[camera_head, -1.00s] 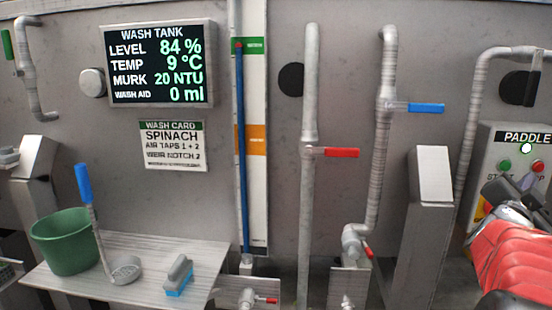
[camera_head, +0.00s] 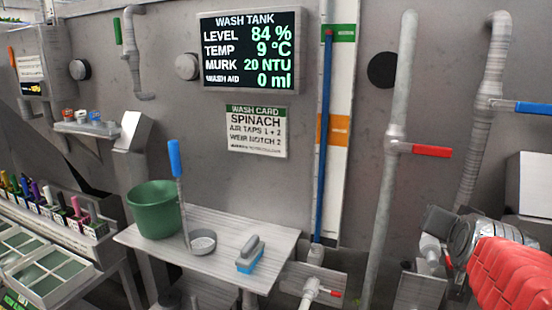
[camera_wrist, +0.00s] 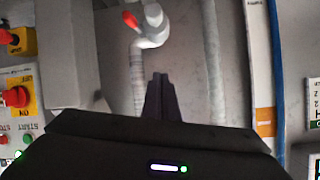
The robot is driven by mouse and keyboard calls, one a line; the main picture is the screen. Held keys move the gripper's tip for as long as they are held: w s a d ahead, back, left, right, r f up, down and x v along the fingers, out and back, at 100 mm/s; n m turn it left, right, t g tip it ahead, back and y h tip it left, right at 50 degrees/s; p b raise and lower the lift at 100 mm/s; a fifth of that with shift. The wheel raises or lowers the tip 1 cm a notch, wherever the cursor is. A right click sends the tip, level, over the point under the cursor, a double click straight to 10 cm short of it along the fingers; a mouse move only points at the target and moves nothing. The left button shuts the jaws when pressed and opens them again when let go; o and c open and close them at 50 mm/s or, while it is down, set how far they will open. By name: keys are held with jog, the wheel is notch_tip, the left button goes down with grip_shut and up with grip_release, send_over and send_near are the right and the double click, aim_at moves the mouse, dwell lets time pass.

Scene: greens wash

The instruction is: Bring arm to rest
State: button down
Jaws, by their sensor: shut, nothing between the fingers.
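My gripper (camera_head: 442,222) shows at the lower right of the head view, at the end of my red-sleeved arm. It is in front of the wall's lower pipework. In the wrist view my gripper (camera_wrist: 160,80) has its dark fingers together, with nothing held between them. A grey pipe valve with a red handle (camera_wrist: 131,20) lies beyond the fingertips in the wrist view. Whether the fingers are near it in depth is hard to tell.
A shelf (camera_head: 215,277) carries a green bucket (camera_head: 155,209), a blue-handled ladle (camera_head: 202,242) and a brush (camera_head: 250,255). Vertical pipes with a red lever (camera_head: 430,151) and a blue lever (camera_head: 533,108) stand near my arm. A control box with a red button (camera_wrist: 17,97) is at the wrist view's left.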

jog(key=s+a+f+n+g+y, duration=0.1)
jog(key=s+a+f+n+y, duration=0.2)
jog(key=a, duration=0.4)
jog(key=s+a+f+n+g+y, duration=0.15)
jog(key=a+f, duration=0.25)
jog(key=a, duration=0.4)
jog(key=s+a+f+n+g, duration=0.2)
jog(key=s+a+f, duration=0.1)
jog(key=s+a, duration=0.1)
jog(key=s+a+f+n+g+y, duration=0.1)
jog(key=s+a+f+n, duration=0.1)
jog(key=s+a+f, duration=0.2)
jog(key=s+a, duration=0.1)
jog(key=s, duration=0.2)
jog(key=shift+s+f+g, duration=0.25)
jog(key=shift+s+g, duration=0.05)
jog(key=shift+g, duration=0.05)
jog(key=shift+y, duration=0.25)
